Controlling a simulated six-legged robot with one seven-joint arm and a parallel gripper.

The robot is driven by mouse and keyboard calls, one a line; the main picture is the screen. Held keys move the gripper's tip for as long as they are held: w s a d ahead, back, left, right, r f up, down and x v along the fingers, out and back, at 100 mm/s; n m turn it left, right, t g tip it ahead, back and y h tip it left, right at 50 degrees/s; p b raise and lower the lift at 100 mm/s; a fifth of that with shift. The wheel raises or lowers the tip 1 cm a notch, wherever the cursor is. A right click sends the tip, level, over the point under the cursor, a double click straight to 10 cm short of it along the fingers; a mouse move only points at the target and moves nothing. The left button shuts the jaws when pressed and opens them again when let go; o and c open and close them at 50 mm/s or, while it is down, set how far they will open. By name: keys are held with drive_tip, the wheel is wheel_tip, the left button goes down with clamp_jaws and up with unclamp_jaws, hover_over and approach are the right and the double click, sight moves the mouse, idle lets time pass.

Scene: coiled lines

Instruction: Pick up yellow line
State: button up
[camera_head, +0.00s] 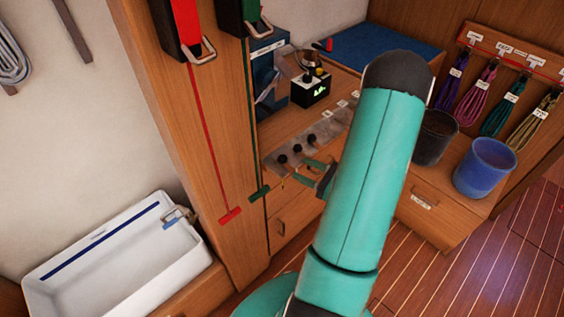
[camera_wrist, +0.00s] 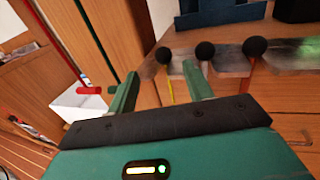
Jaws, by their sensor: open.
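A yellowish coiled line (camera_head: 533,122) hangs at the far right end of the rack in the head view. A thin yellow strip (camera_wrist: 170,91) hangs below the knob panel in the wrist view; I cannot tell whether it is a line. My gripper (camera_head: 298,169) is open, with its green fingers near the front edge of the knob panel (camera_head: 318,137). In the wrist view the fingers (camera_wrist: 161,72) stand apart, with the yellow strip showing between them. Nothing is visibly held. My gripper is far from the coiled lines.
Purple (camera_head: 447,92), pink (camera_head: 475,97) and green (camera_head: 499,113) coils hang beside the yellowish one. A dark bucket (camera_head: 434,140) and blue bucket (camera_head: 485,168) stand below.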

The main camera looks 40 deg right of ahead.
sight(287, 160)
drive_tip(key=x, duration=0.6)
drive_tip(key=shift+w+d, duration=0.1)
drive_tip(key=shift+w, duration=0.4)
drive_tip(key=c, duration=1.1)
